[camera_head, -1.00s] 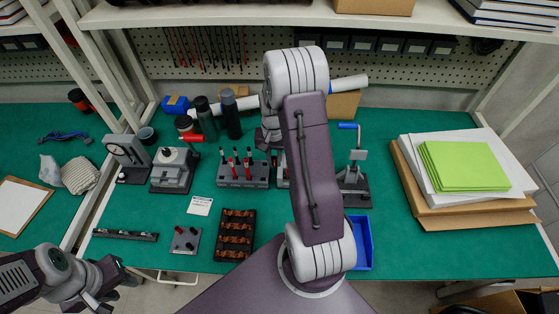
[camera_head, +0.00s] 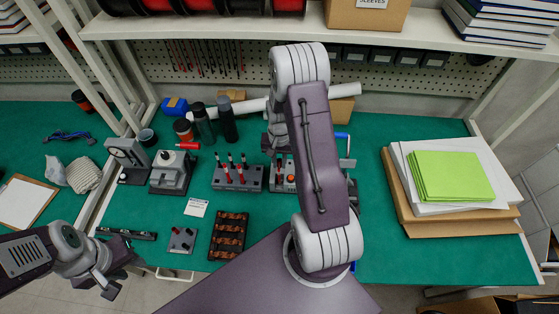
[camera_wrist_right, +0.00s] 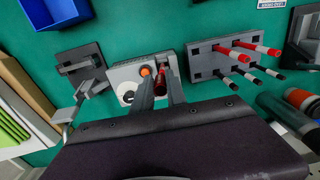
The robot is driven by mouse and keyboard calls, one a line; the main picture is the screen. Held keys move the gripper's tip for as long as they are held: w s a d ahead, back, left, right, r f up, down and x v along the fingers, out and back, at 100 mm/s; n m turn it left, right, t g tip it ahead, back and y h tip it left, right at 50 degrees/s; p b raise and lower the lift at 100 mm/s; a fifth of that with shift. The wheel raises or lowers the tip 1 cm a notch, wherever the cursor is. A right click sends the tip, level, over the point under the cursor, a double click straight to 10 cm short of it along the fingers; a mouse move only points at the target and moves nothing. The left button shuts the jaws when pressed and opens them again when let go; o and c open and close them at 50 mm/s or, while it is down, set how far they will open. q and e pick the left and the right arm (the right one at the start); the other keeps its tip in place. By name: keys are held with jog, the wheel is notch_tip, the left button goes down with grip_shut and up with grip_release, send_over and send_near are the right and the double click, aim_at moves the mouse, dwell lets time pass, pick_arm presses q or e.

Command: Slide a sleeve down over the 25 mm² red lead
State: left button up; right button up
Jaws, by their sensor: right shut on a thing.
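The lead rack (camera_head: 239,178) stands mid-table with several upright red and black leads; in the right wrist view, its red leads (camera_wrist_right: 243,51) carry white bands. Right of it is a grey box (camera_head: 285,178) with an orange button (camera_wrist_right: 146,71). My right gripper (camera_wrist_right: 161,82) is over this box, its two fingers shut on a thin red piece (camera_wrist_right: 161,74). I cannot tell whether that piece is a lead or a sleeve; the fingers hide part of it. My left gripper (camera_head: 122,274) is at the front left, away from the rack; its opening is unclear.
A grey press (camera_head: 170,172) stands left of the rack, with dark bottles (camera_head: 227,120) behind it. A black tray of copper parts (camera_head: 229,236) lies in front. Stacked green sheets (camera_head: 452,177) lie at right. My right arm covers the middle of the head view.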

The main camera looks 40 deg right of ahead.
pick_arm(q)
jog(key=shift+a+f, duration=0.15)
jog(key=shift+a, duration=0.1)
pick_arm(e)
jog(key=shift+a+f, duration=0.1)
jog(key=shift+a, duration=0.1)
pick_arm(q)
jog(key=shift+d, duration=0.15)
pick_arm(e)
jog(key=shift+d+f, duration=0.1)
pick_arm(q)
jog(key=shift+f, duration=0.15)
pick_arm(e)
jog(key=shift+f, duration=0.1)
jog(key=shift+f, duration=0.2)
pick_arm(q)
jog(key=shift+f, duration=0.1)
jog(key=shift+r, duration=0.2)
jog(key=shift+f, duration=0.15)
pick_arm(e)
jog(key=shift+f, duration=0.15)
pick_arm(q)
jog(key=shift+f+b, duration=0.25)
jog(key=shift+b, duration=0.1)
pick_arm(e)
jog(key=shift+f, duration=0.4)
